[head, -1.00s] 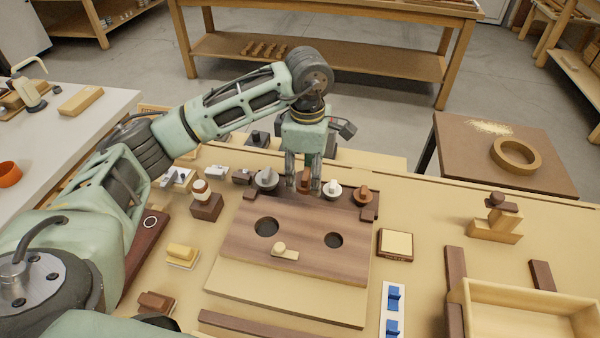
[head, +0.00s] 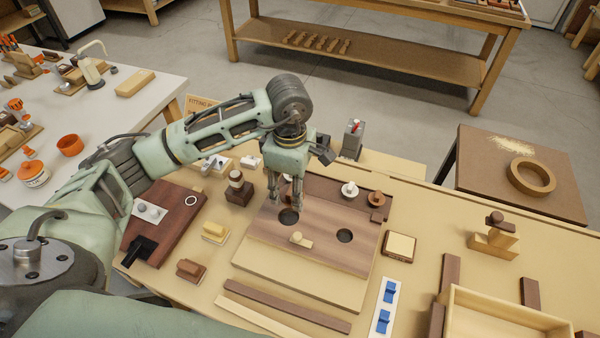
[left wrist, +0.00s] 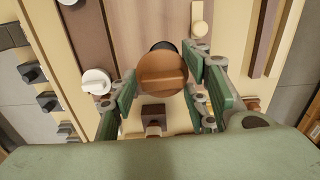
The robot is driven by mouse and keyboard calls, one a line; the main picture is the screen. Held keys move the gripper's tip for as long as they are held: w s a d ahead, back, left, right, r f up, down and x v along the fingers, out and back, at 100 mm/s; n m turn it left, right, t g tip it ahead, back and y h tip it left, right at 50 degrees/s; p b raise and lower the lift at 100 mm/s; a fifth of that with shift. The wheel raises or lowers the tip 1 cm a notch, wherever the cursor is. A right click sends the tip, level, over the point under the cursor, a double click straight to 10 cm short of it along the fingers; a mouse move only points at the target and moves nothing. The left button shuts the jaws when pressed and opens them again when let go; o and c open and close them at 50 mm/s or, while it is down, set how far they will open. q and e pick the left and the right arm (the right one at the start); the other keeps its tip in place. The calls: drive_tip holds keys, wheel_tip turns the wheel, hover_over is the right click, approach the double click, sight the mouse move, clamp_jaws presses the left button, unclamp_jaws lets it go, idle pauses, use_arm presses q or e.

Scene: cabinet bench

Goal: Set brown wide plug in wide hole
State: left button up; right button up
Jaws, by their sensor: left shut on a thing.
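My left gripper (head: 288,203) is over the brown board (head: 320,237), close to the larger left hole (head: 289,218). It is shut on the brown wide plug (left wrist: 162,76), whose round top with a raised grip bar shows between the fingers in the left wrist view. In that view a dark edge of a hole (left wrist: 163,46) shows just beyond the plug, so the plug is beside or partly over it. The fingers mostly hide the plug in the head view; its height above the board is unclear. My right gripper is not in view.
A smaller hole (head: 344,236) and a pale knob piece (head: 301,240) are on the board. A white plug (head: 349,189) and a small brown plug (head: 376,198) stand at the board's back. A cream-topped block (head: 399,245) sits to the right.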

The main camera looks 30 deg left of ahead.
use_arm(q)
drive_tip(key=shift+s+a+f, duration=0.15)
drive_tip(key=shift+s+a, duration=0.1)
drive_tip(key=shift+a, duration=0.15)
drive_tip(key=shift+f+b, duration=0.7)
drive_tip(key=shift+f, duration=0.8)
wheel_tip(320, 180, down, 3)
drive_tip(key=shift+r+b, duration=0.2)
drive_tip(key=shift+b, duration=0.75)
drive_tip(key=shift+f+b, duration=0.45)
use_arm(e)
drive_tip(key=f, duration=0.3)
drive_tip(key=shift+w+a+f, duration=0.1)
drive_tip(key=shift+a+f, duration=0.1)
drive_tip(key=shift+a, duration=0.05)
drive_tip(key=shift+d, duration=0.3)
use_arm(q)
drive_tip(key=shift+b, duration=0.45)
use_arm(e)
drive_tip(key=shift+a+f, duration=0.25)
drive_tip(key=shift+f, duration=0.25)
use_arm(q)
drive_tip(key=shift+f+b, duration=0.35)
drive_tip(key=shift+b, duration=0.1)
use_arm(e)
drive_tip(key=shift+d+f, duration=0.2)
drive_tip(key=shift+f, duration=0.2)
